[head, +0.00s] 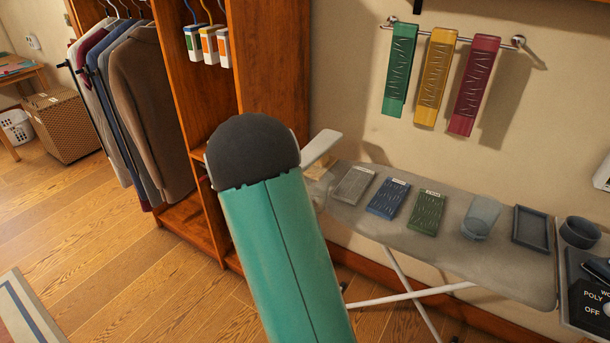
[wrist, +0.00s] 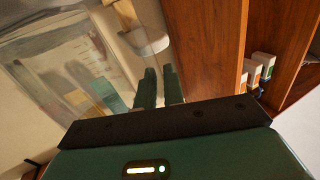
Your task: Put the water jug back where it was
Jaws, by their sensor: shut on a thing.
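My gripper (wrist: 160,76) shows in the wrist view with its two dark green fingers close together, shut at a pale curved part (wrist: 150,42). A large clear body (wrist: 75,58) beside it, to the left, appears to be the water jug; its exact outline is hard to make out. In the head view my teal arm with its dark rounded end hides the gripper and most of what it holds. Only a pale piece (head: 321,148) sticks out to the right of the arm, above the ironing board's left end.
The ironing board (head: 400,235) carries a grey, a blue and a green block (head: 426,212), a translucent cup (head: 481,217) and a dark tray (head: 531,229). A dark bowl (head: 579,232) stands to the right. A wooden closet (head: 205,120) stands left. Floor (head: 130,260) is open at lower left.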

